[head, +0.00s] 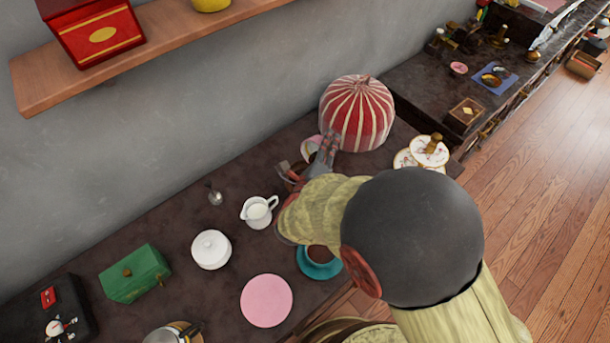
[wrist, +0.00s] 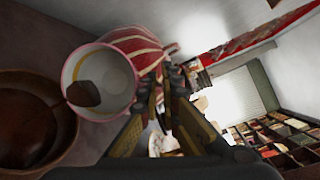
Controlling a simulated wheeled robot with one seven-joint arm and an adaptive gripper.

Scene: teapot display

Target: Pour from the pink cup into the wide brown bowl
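The pink cup (wrist: 98,78) shows its open mouth in the wrist view, with something brown inside. In the head view only part of the cup (head: 310,146) shows, beside my fingertips and the striped dome. My gripper (wrist: 165,78) has its fingertips close together against the cup's right side in the wrist view. The handle is hidden, so I cannot tell whether the fingers hold it. In the head view my gripper (head: 325,150) points toward the dome. The wide brown bowl (wrist: 35,125) is at the wrist view's left, its rim partly behind the cup.
The red-and-white striped dome (head: 357,112) stands right behind the cup. A white creamer (head: 258,212), white lidded pot (head: 211,249), pink disc (head: 266,300) and teal saucer (head: 321,270) are nearer. A tiered plate stand (head: 428,150) is at the right. A wall shelf hangs above.

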